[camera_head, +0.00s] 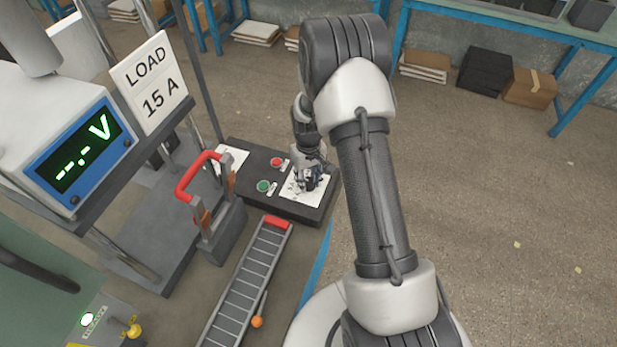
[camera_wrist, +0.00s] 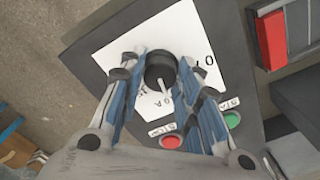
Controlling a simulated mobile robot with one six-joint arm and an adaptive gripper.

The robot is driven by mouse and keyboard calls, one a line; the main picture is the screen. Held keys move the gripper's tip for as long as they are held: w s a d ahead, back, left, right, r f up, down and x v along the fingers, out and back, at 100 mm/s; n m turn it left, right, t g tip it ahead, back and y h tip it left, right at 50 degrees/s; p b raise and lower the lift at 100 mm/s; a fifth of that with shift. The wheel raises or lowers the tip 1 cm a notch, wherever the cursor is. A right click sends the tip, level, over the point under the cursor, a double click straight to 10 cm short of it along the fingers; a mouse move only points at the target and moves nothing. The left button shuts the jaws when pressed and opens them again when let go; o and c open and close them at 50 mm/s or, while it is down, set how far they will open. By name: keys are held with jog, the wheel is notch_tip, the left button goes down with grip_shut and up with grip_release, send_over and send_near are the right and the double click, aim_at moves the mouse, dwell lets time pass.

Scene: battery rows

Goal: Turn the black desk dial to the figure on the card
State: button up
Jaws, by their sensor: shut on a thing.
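The black desk dial (camera_wrist: 160,68) sits on a white scale sheet (camera_wrist: 185,20) on the dark desk box. A pale pointer line on the dial aims toward the bottom of the wrist view, near a partly hidden mark. My gripper (camera_wrist: 158,72) is shut on the dial, one finger on each side. In the head view my gripper (camera_head: 311,178) is over the scale sheet and hides most of the dial. The card (camera_head: 152,82) reads "LOAD 15 A". Most of the scale figures are hidden by my fingers.
A red button (camera_head: 277,162) and a green button (camera_head: 263,186) sit beside the scale. A red-handled lever (camera_head: 197,175) stands to the left. The meter (camera_head: 75,155) shows "--.- V". A ribbed track (camera_head: 245,285) with a red end block runs in front.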

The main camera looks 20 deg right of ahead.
aim_at(308, 181)
jog(key=m, duration=0.6)
jog(key=shift+m, duration=0.3)
jog(key=m, duration=0.5)
jog(key=shift+w+p, duration=0.1)
jog(key=shift+p, duration=0.25)
jog(key=o, duration=1.1)
jog(key=shift+c, duration=0.2)
jog(key=shift+r, duration=0.1)
notch_tip(308, 181, up, 12)
